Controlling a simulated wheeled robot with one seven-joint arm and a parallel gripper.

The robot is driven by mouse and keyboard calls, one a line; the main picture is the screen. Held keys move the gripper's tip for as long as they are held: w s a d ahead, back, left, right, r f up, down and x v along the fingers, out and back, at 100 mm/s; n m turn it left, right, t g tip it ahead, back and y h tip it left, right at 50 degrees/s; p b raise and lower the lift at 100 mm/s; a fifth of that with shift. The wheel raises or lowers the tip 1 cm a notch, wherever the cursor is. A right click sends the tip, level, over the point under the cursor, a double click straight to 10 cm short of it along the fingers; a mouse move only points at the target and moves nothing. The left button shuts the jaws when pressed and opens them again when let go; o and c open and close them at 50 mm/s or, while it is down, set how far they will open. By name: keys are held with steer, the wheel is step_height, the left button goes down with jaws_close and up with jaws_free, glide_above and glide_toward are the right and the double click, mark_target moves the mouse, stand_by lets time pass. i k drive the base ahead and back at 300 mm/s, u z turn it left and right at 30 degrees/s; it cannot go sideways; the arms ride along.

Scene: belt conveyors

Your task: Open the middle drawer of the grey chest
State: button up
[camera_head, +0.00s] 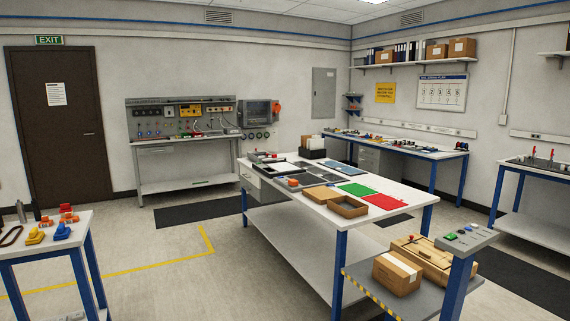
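A grey drawer unit (369,161) stands under the far bench along the back right wall. It is small in view and partly hidden behind the centre table and the things on it, so I cannot make out its separate drawers. A small light grey drawer box (250,178) hangs under the left end of the centre table. I cannot tell for certain which of these is the grey chest. No drawer is seen standing open. My gripper is not in view.
The centre table (405,212) holds trays, coloured mats and boxes. A low table with blue legs (35,251) stands at the left. A conveyor-like grey stand with a cardboard box (397,273) is at front right. The floor (165,250) between is clear.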

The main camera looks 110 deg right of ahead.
mark_target(378, 162)
steer(key=z, duration=5.4)
steer(key=i, duration=4.6)
